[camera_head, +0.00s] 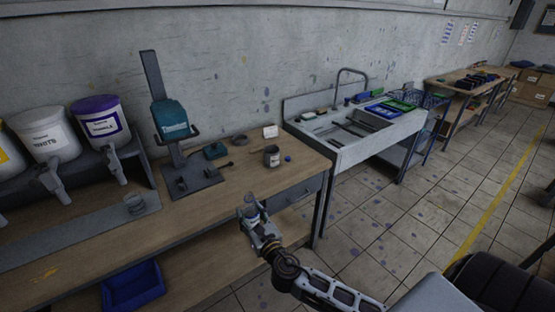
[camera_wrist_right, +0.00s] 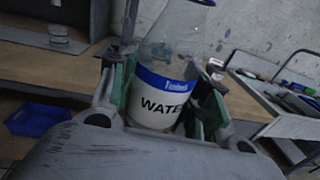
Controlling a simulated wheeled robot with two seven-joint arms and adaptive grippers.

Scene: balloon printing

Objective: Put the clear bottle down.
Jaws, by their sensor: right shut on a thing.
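The clear bottle (camera_wrist_right: 160,88) has a blue band and a white label reading "WATE", the rest cut off from sight. It stands close to upright between the fingers in the right wrist view. My right gripper (camera_head: 252,216) is shut on it; the gripper also shows in the right wrist view (camera_wrist_right: 163,100). In the head view the bottle (camera_head: 250,205) is small and held at the front edge of the wooden workbench (camera_head: 240,184). Whether its base touches anything is hidden. My left gripper does not show.
A teal press (camera_head: 172,118) stands on the bench at the back. Bare bench lies between cup and gripper. A sink (camera_head: 345,135) is right.

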